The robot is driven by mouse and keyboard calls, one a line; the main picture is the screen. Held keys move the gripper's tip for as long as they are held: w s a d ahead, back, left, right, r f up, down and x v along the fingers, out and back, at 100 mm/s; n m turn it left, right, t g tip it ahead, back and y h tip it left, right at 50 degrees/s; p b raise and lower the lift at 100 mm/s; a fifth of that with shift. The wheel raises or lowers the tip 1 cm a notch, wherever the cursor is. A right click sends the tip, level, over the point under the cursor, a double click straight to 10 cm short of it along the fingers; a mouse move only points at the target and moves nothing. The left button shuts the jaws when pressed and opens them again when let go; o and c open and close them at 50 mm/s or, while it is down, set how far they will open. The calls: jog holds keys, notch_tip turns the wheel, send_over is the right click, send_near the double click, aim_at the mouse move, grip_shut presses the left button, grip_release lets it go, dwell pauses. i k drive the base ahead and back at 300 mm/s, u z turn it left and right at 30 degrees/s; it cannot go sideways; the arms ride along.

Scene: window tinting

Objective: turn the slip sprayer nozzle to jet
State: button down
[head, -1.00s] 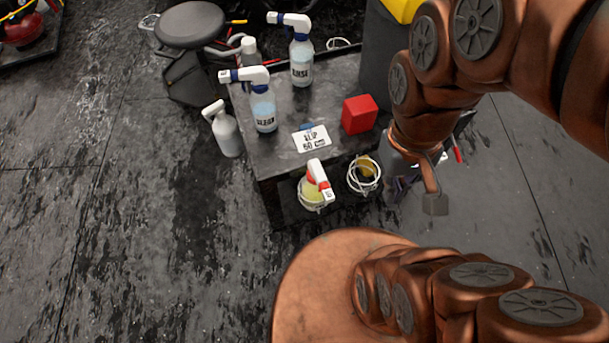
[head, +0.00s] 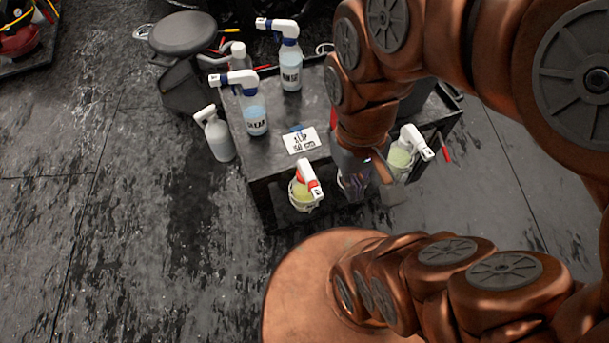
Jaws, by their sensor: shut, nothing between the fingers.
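A sprayer with yellow liquid and a red-and-white head (head: 309,178) sits in a ring holder at the cart's front edge. Another sprayer with pale green liquid and a white head (head: 413,146) is at the cart's right side, its nozzle pointing right and down. A white card (head: 300,141) on the cart top appears to read "SLIP". I cannot tell which bottle is the slip sprayer, or any nozzle's setting. My gripper (head: 382,167) is shut and empty between these two sprayers, close to the white-headed one. Whether it touches is unclear; the fingertips are partly hidden.
Two labelled sprayers with blue-and-white heads (head: 253,112) (head: 290,68) stand on the dark cart (head: 262,152). A grey-white spray bottle (head: 218,137) stands left of it, near a round stool (head: 182,33). My arm covers the cart's right part.

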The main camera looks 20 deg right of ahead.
aim_at(317, 194)
jog(key=z, duration=1.95)
jog(key=k, duration=1.7)
jog(key=u, duration=2)
